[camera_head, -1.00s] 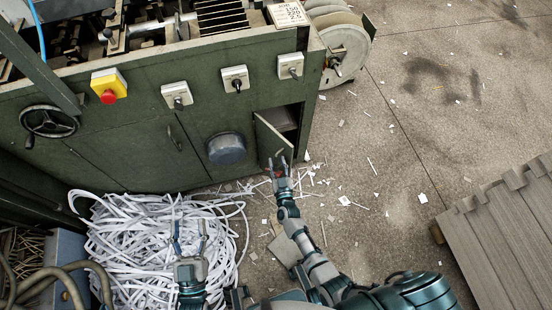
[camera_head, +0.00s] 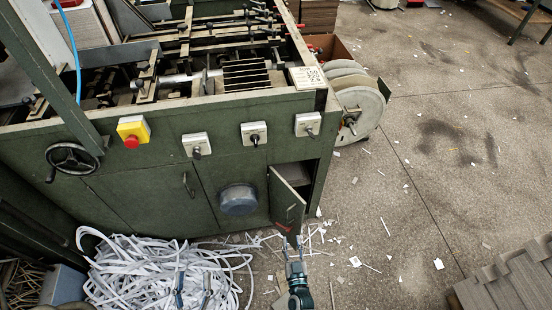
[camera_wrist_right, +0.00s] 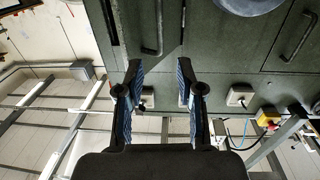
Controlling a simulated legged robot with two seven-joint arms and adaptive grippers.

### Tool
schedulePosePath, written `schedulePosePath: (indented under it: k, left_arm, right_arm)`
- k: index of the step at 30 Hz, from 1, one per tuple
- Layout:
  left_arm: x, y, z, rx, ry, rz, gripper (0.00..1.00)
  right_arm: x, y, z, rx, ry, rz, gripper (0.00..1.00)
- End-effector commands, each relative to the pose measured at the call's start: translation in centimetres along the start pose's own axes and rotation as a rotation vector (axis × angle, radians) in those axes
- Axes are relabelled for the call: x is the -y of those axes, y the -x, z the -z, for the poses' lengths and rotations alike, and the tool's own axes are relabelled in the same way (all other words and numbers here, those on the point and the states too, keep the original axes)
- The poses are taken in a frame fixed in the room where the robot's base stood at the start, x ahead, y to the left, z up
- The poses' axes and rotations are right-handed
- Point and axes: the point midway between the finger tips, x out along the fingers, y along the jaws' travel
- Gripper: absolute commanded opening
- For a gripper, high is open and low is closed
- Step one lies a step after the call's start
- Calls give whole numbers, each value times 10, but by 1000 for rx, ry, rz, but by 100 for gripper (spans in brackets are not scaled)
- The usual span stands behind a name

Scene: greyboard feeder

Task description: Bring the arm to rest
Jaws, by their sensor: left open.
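My right gripper (camera_head: 291,246) is low in the head view, in front of the green machine. It is just below the small cabinet door (camera_head: 286,203), which stands ajar. In the right wrist view my right gripper (camera_wrist_right: 158,80) has its two fingers well apart with nothing between them. A green panel with a handle (camera_wrist_right: 152,35) lies beyond the fingertips; I cannot tell whether they touch it. My left gripper (camera_head: 193,284) is at the bottom edge of the head view, over the white paper strips (camera_head: 125,265). Its fingers are apart and empty.
The green machine (camera_head: 130,205) fills the left, with a handwheel (camera_head: 72,158), red stop button on a yellow box (camera_head: 133,131) and rotary switches. Grey stacked boards (camera_head: 515,275) lie at lower right. The floor (camera_head: 400,200) between is open, with paper scraps.

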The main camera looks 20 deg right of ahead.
Motion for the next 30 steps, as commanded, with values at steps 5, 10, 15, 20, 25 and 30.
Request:
schedulePosePath:
  k: [5,10,15,20,25,30]
  left_arm:
    - [0,0,1,-2,0,1,58]
    - [0,1,2,-3,0,0,58]
    - [0,1,2,-3,0,0,58]
    - [0,0,1,-2,0,0,58]
    - [0,0,1,-2,0,0,58]
    - [0,0,1,-2,0,0,58]
  right_arm:
    - [0,0,1,-3,0,2,37]
    - [-7,12,42,-70,-8,60,37]
    - [-5,42,118,-167,-33,182,37]
    - [-1,69,172,-219,-57,265,37]
    - [3,95,217,-254,-82,329,37]
    - [6,119,255,-280,-106,379,37]
